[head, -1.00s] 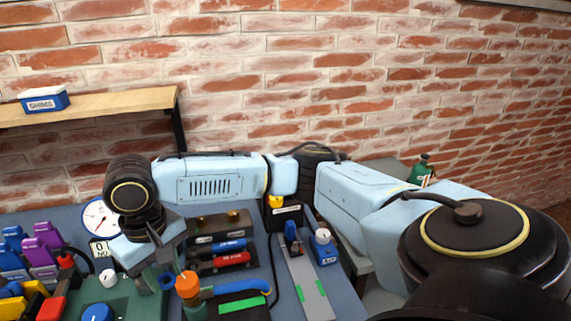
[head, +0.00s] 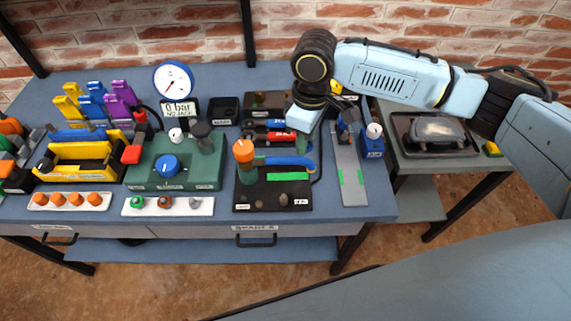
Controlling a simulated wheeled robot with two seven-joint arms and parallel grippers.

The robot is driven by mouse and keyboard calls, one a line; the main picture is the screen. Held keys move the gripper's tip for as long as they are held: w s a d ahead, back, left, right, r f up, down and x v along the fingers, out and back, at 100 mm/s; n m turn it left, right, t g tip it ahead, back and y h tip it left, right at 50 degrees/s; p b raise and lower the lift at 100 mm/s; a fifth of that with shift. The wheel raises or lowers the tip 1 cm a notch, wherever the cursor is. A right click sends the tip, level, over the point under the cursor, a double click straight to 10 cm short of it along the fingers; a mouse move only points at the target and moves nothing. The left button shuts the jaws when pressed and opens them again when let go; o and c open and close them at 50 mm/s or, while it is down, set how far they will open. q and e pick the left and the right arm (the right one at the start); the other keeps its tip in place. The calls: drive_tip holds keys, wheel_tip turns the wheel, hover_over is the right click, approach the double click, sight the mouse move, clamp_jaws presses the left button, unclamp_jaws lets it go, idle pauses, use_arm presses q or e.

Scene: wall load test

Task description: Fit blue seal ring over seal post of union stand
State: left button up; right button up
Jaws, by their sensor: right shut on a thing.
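My right gripper (head: 299,142) points down above the back of the black union stand (head: 270,189). It is shut; the blue seal ring in it cannot be made out clearly at this size. The stand carries an orange-capped dark green post (head: 244,158), a curved blue pipe (head: 288,160), a green strip and short stubs along its front. I cannot tell for certain which upright is the seal post. My left gripper is not in view.
Left of the stand is a green block (head: 177,168) with a blue knob and a gauge (head: 173,78) behind. Right are a grey strip (head: 350,175) and a blue box (head: 372,146). Clear tabletop lies along the front edge.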

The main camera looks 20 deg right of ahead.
wheel_tip(320, 180, down, 3)
drive_tip(key=a+n+p, duration=0.3)
drive_tip(key=n+p, duration=0.2)
drive_tip(key=n, duration=0.6)
drive_tip(key=n+p, duration=0.7)
drive_tip(key=n, duration=1.1)
hover_over(284, 196)
wheel_tip(284, 196, down, 4)
drive_tip(key=shift+f, duration=0.4)
wheel_tip(284, 196, down, 4)
drive_tip(key=b, duration=0.4)
drive_tip(key=shift+f, duration=0.25)
drive_tip(key=shift+f, duration=0.15)
drive_tip(key=shift+f+b, duration=1.15)
drive_tip(key=shift+b, duration=0.05)
